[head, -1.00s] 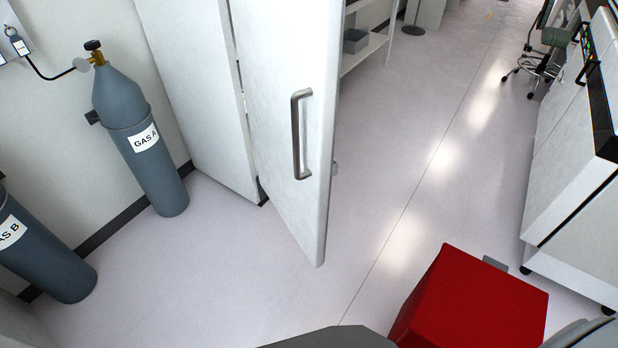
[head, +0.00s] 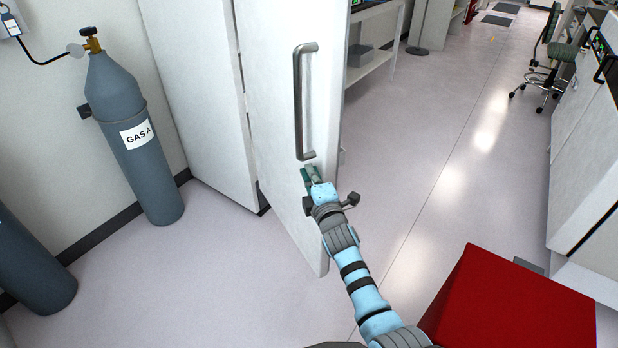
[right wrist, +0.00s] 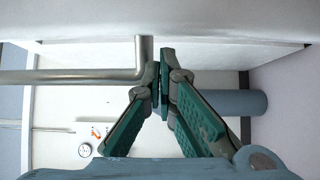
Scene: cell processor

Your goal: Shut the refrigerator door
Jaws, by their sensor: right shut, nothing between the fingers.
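The white refrigerator door (head: 283,120) stands open, swung out from the white cabinet body (head: 190,90) behind it. Its grey bar handle (head: 299,105) runs upright on the door's face. My right gripper (head: 308,174) is at the door's face, just below the handle's lower end. In the right wrist view the right gripper (right wrist: 159,88) is shut and empty, its fingertips beside the end of the handle (right wrist: 85,75). I cannot tell whether the fingertips touch the door. My left gripper is not in view.
A GAS A cylinder (head: 130,140) stands against the wall at left, with a second cylinder (head: 30,265) nearer. A red block-shaped object (head: 515,305) is at lower right. White equipment (head: 585,170) lines the right side. The floor (head: 430,150) between is clear.

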